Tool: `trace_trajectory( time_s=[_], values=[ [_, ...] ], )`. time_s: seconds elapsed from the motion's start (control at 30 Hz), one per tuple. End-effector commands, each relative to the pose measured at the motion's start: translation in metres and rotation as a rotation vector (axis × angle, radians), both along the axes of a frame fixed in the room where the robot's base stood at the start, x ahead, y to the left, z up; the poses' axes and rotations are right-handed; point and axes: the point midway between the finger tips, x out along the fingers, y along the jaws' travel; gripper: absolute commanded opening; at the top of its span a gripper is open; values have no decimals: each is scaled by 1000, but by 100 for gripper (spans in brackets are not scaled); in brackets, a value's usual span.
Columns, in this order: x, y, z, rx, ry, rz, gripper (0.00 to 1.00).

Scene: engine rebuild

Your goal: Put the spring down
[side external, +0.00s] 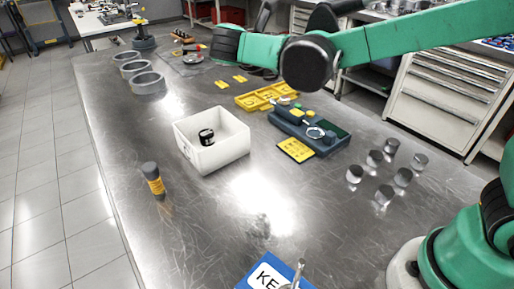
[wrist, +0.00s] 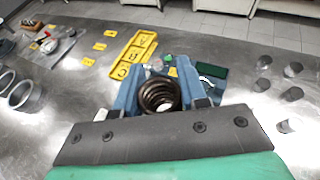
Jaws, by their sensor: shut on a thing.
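The spring (wrist: 160,95) is a dark metal coil in the middle of the wrist view. My gripper (wrist: 162,102) is shut on it, with a finger on each side and the coil's open end facing the camera. In the wrist view the spring appears in front of the dark blue tray (wrist: 131,92); its height above the tray or table is hard to judge. In the side external view my arm reaches over the back of the table, and I cannot make out the fingertips or the spring. The blue tray with a green pad (side external: 333,133) shows there.
A yellow tray (side external: 262,98) lies behind the blue tray, with a yellow label (side external: 296,151) in front. A white bin (side external: 232,147) holds a black part. Several metal cylinders (side external: 375,158) stand at right. A black-and-yellow bottle (side external: 153,180) stands left.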

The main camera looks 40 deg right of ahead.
Motion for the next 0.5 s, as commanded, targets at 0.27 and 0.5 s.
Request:
trace_trajectory(
  time_s=[0.27, 0.5],
  values=[
    [-4, 7, -19, -1, 2, -115, 0],
    [-5, 7, -82, 0, 2, -116, 0]
  ],
)
